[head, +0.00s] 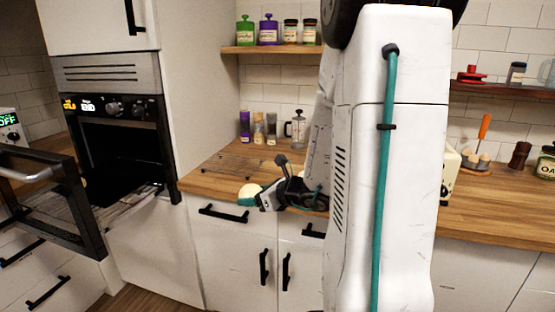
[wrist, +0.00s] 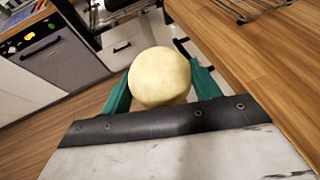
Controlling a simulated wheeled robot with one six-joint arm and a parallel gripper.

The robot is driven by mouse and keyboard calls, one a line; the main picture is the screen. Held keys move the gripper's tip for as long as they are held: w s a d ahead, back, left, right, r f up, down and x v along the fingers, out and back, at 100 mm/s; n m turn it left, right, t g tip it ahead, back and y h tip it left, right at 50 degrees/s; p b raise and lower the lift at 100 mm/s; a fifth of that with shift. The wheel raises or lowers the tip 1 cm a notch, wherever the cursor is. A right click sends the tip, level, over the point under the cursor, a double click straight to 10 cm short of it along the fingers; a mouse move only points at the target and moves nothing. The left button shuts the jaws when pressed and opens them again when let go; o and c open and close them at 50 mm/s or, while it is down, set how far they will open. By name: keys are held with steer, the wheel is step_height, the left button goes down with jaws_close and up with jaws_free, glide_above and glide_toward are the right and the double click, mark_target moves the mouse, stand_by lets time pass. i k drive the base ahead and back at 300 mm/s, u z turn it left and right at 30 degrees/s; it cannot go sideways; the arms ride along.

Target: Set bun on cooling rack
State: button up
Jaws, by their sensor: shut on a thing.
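The bun (wrist: 160,78) is pale, round and smooth, and sits between the two green fingers of my gripper (wrist: 160,88) in the wrist view. In the head view my gripper (head: 257,196) is shut on the bun (head: 249,190), just off the front edge of the wooden counter. The cooling rack (head: 234,164) is a dark wire rack on the counter, behind and to the left of the bun. A corner of the cooling rack (wrist: 249,8) shows at the top of the wrist view. No bun is visible on the rack.
The oven (head: 110,130) at left has its door (head: 45,205) open, with a wire shelf (head: 75,207) pulled out. Spice jars (head: 258,130) and a French press (head: 297,128) stand behind the rack. Drawer handles (head: 223,213) jut from the cabinet below the counter.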

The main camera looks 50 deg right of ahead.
mark_target(222, 162)
steer(key=z, duration=0.05)
steer(key=i, duration=1.2)
steer(key=z, duration=0.15)
